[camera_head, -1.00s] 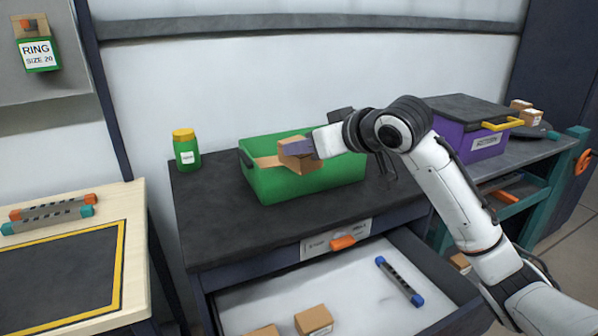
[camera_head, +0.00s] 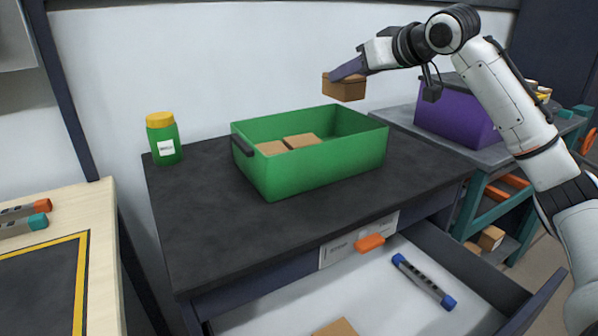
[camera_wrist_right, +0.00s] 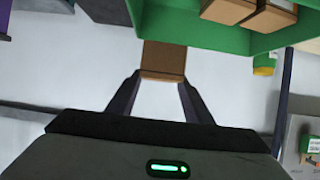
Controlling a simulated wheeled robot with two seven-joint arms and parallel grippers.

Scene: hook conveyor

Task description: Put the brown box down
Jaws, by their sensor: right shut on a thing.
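My right gripper (camera_head: 350,70) is shut on a small brown box (camera_head: 345,90). It holds the box in the air above the back right part of the green bin (camera_head: 325,165), apart from it. In the right wrist view the held box (camera_wrist_right: 163,60) sits between the two dark fingertips. Two more brown boxes (camera_head: 303,140) lie inside the green bin, at its left; they also show at the top of the wrist view (camera_wrist_right: 228,10). My left gripper is not in view.
The bin stands on a dark worktop (camera_head: 215,235), with a green jar with yellow lid (camera_head: 163,138) at left. A purple box (camera_head: 455,113) stands on the right table. The open drawer (camera_head: 385,290) in front holds a blue-ended bar (camera_head: 424,281) and a brown box (camera_head: 336,328).

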